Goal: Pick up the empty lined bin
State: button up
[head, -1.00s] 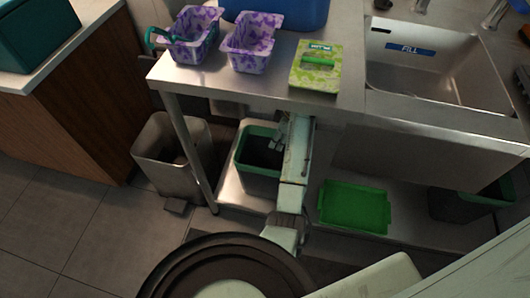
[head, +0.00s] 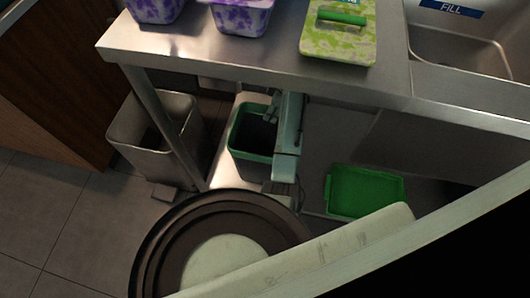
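A bin with a green rim and dark inside (head: 249,156) stands under the steel table, on or just above the lower shelf. It looks upright. A grey, square, open bin (head: 152,160) stands on the floor left of the table leg. I cannot tell for sure which one is lined; no contents can be made out in either. My gripper (head: 270,112) points down at the right back part of the green-rimmed bin's mouth, close to its rim. The fingers are small and partly hidden by my arm, so I cannot tell whether they grip the rim.
The steel table top (head: 210,45) overhangs the shelf, and its front left leg (head: 160,125) stands between the two bins. A green tray (head: 365,192) lies right of my arm. Purple patterned tubs (head: 242,14) and a green patterned box (head: 338,35) stand on the table.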

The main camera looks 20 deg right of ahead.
aim_at(266, 123)
jog(key=shift+x, duration=2.7)
jog(key=shift+w+a, duration=0.1)
jog(key=shift+w, duration=0.1)
jog(key=shift+c, duration=0.4)
grip_shut()
